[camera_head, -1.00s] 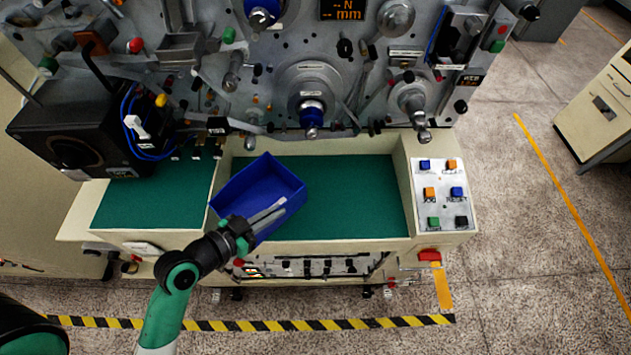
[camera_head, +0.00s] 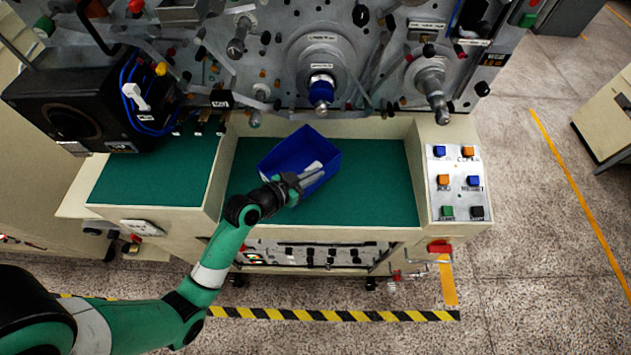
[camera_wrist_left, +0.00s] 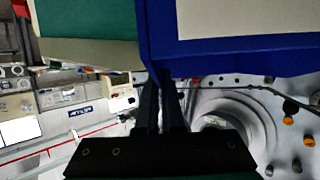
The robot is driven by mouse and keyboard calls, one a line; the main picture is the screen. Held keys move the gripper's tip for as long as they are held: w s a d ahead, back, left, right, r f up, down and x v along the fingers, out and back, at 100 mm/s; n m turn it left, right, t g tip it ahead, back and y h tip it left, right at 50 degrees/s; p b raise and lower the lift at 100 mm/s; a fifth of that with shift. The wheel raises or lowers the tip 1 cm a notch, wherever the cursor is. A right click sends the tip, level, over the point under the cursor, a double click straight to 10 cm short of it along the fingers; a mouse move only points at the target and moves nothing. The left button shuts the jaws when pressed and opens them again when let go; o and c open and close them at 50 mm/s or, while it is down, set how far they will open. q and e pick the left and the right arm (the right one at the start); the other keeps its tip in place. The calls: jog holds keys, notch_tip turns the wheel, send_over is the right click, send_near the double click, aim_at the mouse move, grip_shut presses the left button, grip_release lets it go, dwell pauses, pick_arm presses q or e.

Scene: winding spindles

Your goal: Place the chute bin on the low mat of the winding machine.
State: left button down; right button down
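The chute bin (camera_head: 322,161) is a blue open-topped box with a pale label. It is over the green low mat (camera_head: 370,190) in the machine's central recess, turned at an angle; I cannot tell whether it touches the mat. My left gripper (camera_head: 298,183) reaches in from the front left and is shut on the bin's near wall. In the left wrist view the bin's blue wall (camera_wrist_left: 245,55) fills the upper right, and the two dark fingers (camera_wrist_left: 165,90) close together at its edge. My right gripper is not in view.
The machine face with its spindles (camera_head: 321,92) rises behind the mat. A raised green shelf (camera_head: 150,178) lies left, below a black box (camera_head: 70,115). A button panel (camera_head: 458,183) borders the mat on the right. The mat's right part is clear.

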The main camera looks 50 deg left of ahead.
aim_at(315, 188)
pick_arm(q)
jog(key=f, duration=0.1)
jog(key=f+b, duration=0.1)
jog(key=f, duration=0.1)
jog(key=shift+w+a, duration=0.1)
jog(key=shift+w, duration=0.2)
jog(key=shift+f, duration=0.25)
jog(key=shift+f, duration=0.2)
jog(key=c, duration=1.1)
grip_release()
jog(key=shift+o, duration=0.2)
jog(key=shift+s, duration=0.1)
